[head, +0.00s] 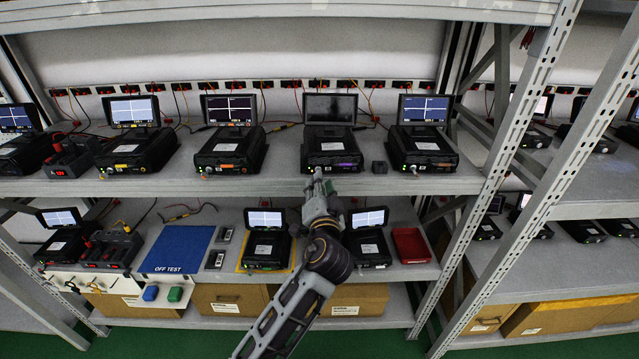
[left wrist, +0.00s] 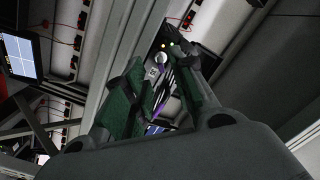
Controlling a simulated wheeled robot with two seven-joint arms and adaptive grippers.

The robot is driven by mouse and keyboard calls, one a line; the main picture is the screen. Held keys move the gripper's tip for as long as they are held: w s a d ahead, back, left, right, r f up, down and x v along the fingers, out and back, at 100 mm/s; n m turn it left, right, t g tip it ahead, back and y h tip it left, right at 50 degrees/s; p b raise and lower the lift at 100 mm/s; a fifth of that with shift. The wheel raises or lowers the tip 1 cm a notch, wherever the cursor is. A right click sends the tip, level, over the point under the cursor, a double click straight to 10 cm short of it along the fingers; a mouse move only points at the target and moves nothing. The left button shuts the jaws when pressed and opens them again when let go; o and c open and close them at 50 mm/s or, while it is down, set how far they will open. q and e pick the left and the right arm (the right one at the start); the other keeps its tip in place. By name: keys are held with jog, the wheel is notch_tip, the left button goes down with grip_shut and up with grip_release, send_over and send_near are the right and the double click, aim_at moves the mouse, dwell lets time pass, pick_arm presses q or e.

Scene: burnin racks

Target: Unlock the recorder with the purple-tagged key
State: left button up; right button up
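A black recorder (head: 333,150) with a dark, blank screen and a purple mark on its front stands on the upper shelf, right of centre. My left gripper (head: 318,180) is just in front of its lower left front corner. In the left wrist view my left gripper (left wrist: 169,65) has its two green-padded fingers closed in around a small thing with purple showing, which looks like the purple-tagged key (left wrist: 156,112). A round metal piece (left wrist: 160,61) shows at the fingertips. I cannot tell whether the key is in the lock. My right gripper is not in view.
Below are a blue OFF TEST mat (head: 178,248), a red tray (head: 411,245) and blue (head: 150,293) and green (head: 175,294) tags. A rack post (head: 525,90) rises at right.

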pick_arm(q)
jog(key=s, duration=0.9)
jog(key=shift+s+d, duration=0.25)
jog(key=shift+s, duration=0.05)
dwell(0.3)
